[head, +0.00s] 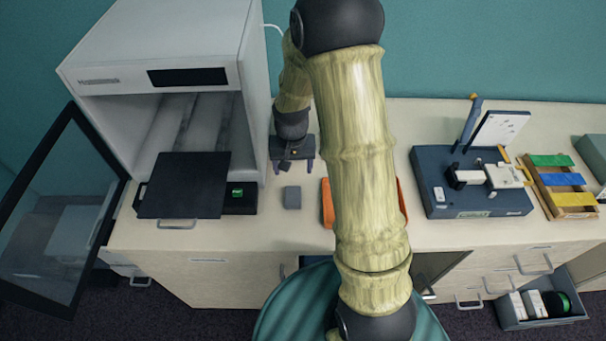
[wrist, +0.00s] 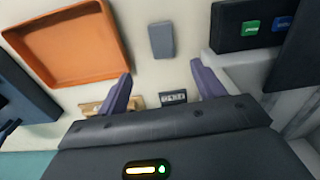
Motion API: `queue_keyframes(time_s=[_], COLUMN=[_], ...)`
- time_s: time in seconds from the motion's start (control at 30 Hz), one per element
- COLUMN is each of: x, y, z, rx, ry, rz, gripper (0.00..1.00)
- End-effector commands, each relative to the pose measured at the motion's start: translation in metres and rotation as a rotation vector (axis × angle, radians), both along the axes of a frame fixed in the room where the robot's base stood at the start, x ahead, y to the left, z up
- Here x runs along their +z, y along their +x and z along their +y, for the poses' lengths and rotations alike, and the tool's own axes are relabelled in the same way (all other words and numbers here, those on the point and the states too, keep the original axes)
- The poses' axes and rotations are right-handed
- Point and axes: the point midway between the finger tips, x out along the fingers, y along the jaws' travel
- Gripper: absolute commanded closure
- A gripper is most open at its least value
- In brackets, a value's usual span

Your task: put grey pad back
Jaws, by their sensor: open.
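The grey pad (head: 291,197) is a small grey block lying on the pale counter, between the open white machine and the orange tray. It also shows in the wrist view (wrist: 161,40), at top centre, beyond the fingertips. My gripper (head: 291,170) is open and empty, with its two purple fingers spread. It is behind the pad in the head view and apart from it. In the wrist view my gripper (wrist: 162,76) shows bare counter and a small black-and-white label (wrist: 173,97) between its fingers.
The orange tray (head: 326,208) is right of the pad, partly hidden by my arm; it looks empty in the wrist view (wrist: 122,58). The white machine (head: 165,45) has its glass door (head: 60,215) open and a dark plate (head: 185,185) jutting forward. A blue box (head: 470,205) stands right.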

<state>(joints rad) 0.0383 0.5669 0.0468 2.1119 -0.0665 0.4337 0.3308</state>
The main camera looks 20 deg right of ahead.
Motion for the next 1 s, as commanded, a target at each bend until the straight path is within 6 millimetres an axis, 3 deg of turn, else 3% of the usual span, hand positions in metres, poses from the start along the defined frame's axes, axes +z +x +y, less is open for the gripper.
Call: queue_keyframes(time_s=[0.1,0.3,0.53,0.7,1.0], x=[0.032,0.076,0.105,0.109,0.109], y=[-0.022,-0.070,-0.121,-0.133,-0.132], z=[0.000,0.001,0.001,0.001,0.001], rx=[0.052,0.153,0.247,0.271,0.270], ry=[-0.005,-0.016,-0.029,-0.032,-0.032], rz=[-0.043,-0.117,-0.187,-0.201,-0.200], gripper=[0.32,0.32,0.32,0.32,0.32])
